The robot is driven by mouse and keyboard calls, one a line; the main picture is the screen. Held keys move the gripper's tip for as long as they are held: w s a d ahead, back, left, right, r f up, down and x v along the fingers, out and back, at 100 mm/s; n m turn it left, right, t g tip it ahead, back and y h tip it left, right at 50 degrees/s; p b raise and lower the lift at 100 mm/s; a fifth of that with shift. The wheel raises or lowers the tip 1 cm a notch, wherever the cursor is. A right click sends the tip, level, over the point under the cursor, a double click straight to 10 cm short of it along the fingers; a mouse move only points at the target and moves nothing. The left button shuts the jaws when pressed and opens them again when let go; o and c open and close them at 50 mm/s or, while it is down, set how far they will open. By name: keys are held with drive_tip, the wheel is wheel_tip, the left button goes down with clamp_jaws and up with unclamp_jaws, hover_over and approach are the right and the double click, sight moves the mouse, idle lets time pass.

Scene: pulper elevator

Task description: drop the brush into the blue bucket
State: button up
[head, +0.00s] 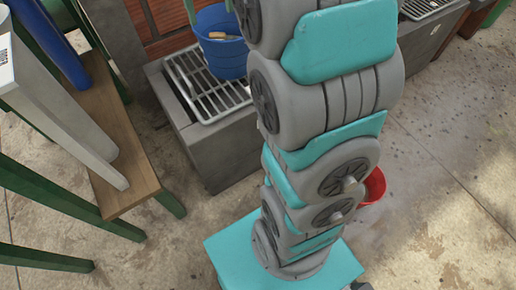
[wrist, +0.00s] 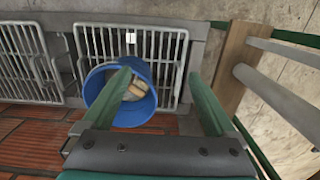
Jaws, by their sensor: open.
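The blue bucket (head: 224,60) stands upright on a metal grate near the top of the head view. It also shows in the wrist view (wrist: 94,82), seen from above. A tan, wooden-looking piece with a pale part, which looks like the brush (wrist: 137,89), lies inside the bucket; it shows small in the head view (head: 217,36). My gripper (wrist: 160,73) is open, with its green fingers spread and nothing between them. Its left finger overlaps the bucket in the wrist view and hides part of it; the right finger is clear of the bucket.
The metal grate (head: 190,98) lies on a grey block beside a brick wall. A wooden bench (head: 118,150) with green legs and grey and blue pieces stands at the left. A red container (head: 374,187) is on the floor behind my arm. The floor at right is open.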

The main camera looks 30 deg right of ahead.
drive_tip(key=s+a+f, duration=0.2)
drive_tip(key=s+f, duration=0.3)
drive_tip(key=s, duration=0.4)
drive_tip(key=s+a+f+g, duration=0.1)
drive_tip(key=s+f, duration=0.3)
drive_tip(key=s, duration=0.6)
drive_tip(key=s+a+f, duration=0.2)
drive_tip(key=s+f, duration=0.3)
drive_tip(key=s, duration=0.4)
drive_tip(key=shift+s+a+f, duration=0.3)
drive_tip(key=shift+s+a, duration=0.05)
drive_tip(key=shift+a, duration=0.05)
